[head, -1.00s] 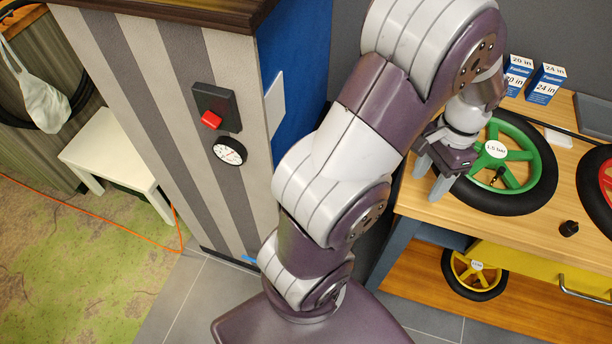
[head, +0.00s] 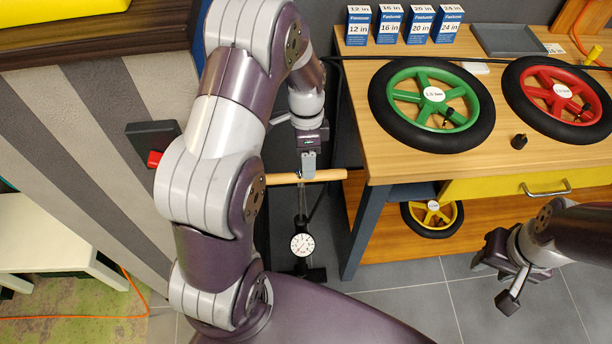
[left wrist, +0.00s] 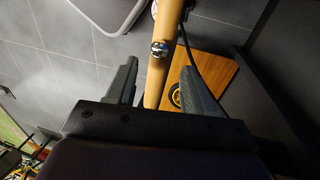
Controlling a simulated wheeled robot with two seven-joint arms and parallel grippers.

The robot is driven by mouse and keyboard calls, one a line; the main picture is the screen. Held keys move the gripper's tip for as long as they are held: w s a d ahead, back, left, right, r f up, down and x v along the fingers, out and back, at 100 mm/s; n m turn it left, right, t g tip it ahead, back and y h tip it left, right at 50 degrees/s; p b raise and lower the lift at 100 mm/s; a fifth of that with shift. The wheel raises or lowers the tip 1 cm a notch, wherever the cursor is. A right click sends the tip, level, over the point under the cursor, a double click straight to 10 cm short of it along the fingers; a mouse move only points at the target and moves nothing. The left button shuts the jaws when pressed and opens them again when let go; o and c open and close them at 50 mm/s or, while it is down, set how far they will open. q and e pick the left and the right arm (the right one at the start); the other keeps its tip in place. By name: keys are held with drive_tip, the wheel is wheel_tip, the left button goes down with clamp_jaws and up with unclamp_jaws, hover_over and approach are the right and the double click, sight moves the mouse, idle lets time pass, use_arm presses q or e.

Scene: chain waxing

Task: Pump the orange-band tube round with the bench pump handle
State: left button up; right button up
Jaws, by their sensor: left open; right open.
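The bench pump stands upright on the floor left of the workbench, with a wooden crossbar handle (head: 330,176), a thin shaft and a round white gauge (head: 302,244). My left gripper (head: 308,172) is open above the handle's middle. In the left wrist view the handle (left wrist: 156,85) runs between the two apart fingers of my left gripper (left wrist: 158,75); I cannot tell whether they touch it. My right gripper (head: 493,283) is open and empty, low in front of the bench. I cannot make out an orange-band tube in these frames.
The workbench (head: 370,150) carries a green-rimmed wheel (head: 432,138), a red-rimmed wheel (head: 541,82), several blue-white boxes (head: 389,25) and a grey tray (head: 508,42). A yellow-rimmed wheel (head: 411,209) is on the lower shelf. A striped cabinet (head: 90,130) stands left.

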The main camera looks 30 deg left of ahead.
use_arm(q)
drive_tip(key=f, duration=0.3)
drive_tip(key=d+f, duration=0.1)
drive_tip(key=shift+s+f, duration=0.3)
drive_tip(key=shift+f, duration=0.1)
drive_tip(key=shift+s+a+f, duration=0.1)
drive_tip(key=shift+f, duration=0.3)
clamp_jaws()
wheel_tip(320, 180, up, 20)
drive_tip(key=p, duration=1.4)
drive_tip(key=shift+f, duration=0.2)
unclamp_jaws()
